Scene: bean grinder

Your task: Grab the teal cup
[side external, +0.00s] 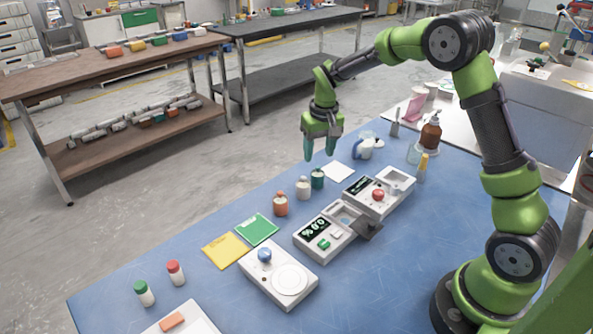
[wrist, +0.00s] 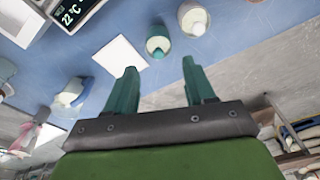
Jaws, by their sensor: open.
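The teal cup (side external: 318,179) stands upright near the far edge of the blue table, in a row with a white cup and an orange one. In the wrist view the teal cup (wrist: 158,43) is at the top middle, with a pale top. My gripper (side external: 319,156) is above the teal cup in the side view, its two teal fingers apart and pointing down. In the wrist view my gripper (wrist: 158,68) is open, and the teal cup lies beyond the fingertips, not clearly between them. Nothing is held.
The white cup (side external: 303,188) stands close beside the teal cup, and the orange cup (side external: 280,204) is further left. A white sheet (side external: 338,172) lies to the right. Devices with displays (side external: 325,238) stand in front.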

